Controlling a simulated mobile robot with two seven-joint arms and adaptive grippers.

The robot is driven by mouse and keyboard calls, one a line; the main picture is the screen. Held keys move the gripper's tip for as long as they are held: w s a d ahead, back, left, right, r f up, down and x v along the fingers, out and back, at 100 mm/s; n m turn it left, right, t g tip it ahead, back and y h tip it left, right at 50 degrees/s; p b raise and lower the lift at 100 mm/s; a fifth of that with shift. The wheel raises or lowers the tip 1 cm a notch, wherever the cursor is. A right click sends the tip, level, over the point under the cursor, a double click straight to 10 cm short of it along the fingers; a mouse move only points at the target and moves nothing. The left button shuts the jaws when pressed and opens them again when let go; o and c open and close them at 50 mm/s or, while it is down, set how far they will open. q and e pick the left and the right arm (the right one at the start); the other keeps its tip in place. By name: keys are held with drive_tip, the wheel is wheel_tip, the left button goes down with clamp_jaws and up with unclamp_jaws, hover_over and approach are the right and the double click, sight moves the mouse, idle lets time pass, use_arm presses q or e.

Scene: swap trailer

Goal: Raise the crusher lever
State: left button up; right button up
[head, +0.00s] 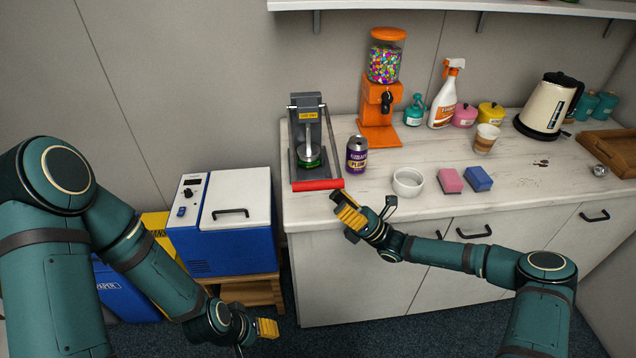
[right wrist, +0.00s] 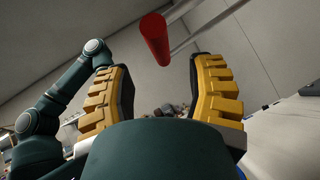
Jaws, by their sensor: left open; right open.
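The can crusher (head: 307,130) is a grey upright frame standing at the left end of the counter. Its lever ends in a red handle (head: 318,184), which is low at the counter's front edge. Something green, partly hidden, sits inside the crusher under the press. My right gripper (head: 350,212) is open and empty, just right of and below the red handle, in front of the counter edge. In the right wrist view the red handle (right wrist: 157,38) shows beyond the spread fingers (right wrist: 163,98), not touching them. My left gripper (head: 262,330) is open and empty, low at the left, away from the counter.
A purple can (head: 357,154) stands right of the crusher. A white bowl (head: 408,181), pink sponge (head: 450,180) and blue sponge (head: 478,179) lie along the counter front. An orange candy dispenser (head: 380,100) stands behind.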

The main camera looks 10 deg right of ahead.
sight(318, 181)
drive_tip(key=x, duration=0.7)
drive_tip(key=shift+a, duration=0.1)
clamp_jaws()
